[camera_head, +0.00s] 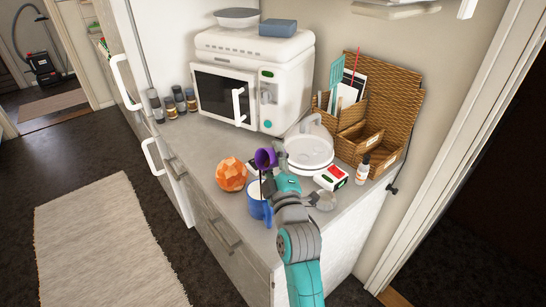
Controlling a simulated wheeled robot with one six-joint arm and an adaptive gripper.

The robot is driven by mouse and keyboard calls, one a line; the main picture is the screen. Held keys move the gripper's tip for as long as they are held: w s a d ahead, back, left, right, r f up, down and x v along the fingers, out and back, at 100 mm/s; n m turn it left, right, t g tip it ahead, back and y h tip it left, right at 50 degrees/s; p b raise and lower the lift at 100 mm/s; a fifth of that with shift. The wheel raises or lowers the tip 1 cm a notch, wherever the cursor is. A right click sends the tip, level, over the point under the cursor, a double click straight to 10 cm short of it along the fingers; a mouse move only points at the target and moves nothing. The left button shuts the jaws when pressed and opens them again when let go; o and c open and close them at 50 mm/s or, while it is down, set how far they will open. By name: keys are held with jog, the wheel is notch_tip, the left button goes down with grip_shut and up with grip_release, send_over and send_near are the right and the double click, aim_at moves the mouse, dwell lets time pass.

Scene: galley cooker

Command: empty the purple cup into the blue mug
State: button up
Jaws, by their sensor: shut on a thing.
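The purple cup (265,158) is held up over the counter, tipped on its side, with its mouth toward the left. My gripper (272,175) is shut on it from the near right side; the fingers are small and partly hidden by my wrist. The blue mug (257,210) stands upright on the counter just below and slightly left of the cup. Something pale shows inside the mug's rim. I cannot tell what is left in the cup.
An orange faceted object (231,174) stands close left of the mug. A white microwave (252,85) and several jars (180,101) stand behind.

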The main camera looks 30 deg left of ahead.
jog(key=shift+s+a+f+n+y, duration=0.1)
jog(key=shift+f+n+y, duration=0.1)
jog(key=shift+n+y, duration=0.7)
jog(key=shift+s+f+n+y, duration=0.15)
jog(key=shift+n+y, duration=0.25)
jog(key=shift+n, duration=0.9)
dwell(1.2)
jog(key=shift+w+r+m+h, duration=0.15)
jog(key=shift+m+h, duration=0.3)
jog(key=shift+m, duration=0.35)
jog(key=shift+w+r+m+h, duration=0.15)
jog(key=shift+m+h, duration=0.3)
jog(key=shift+m, duration=0.35)
jog(key=shift+m, duration=0.3)
jog(key=shift+r+m+h, duration=0.1)
jog(key=shift+m+h, duration=0.3)
jog(key=shift+m, duration=0.1)
jog(key=shift+r+m, duration=0.1)
jog(key=shift+m, duration=0.2)
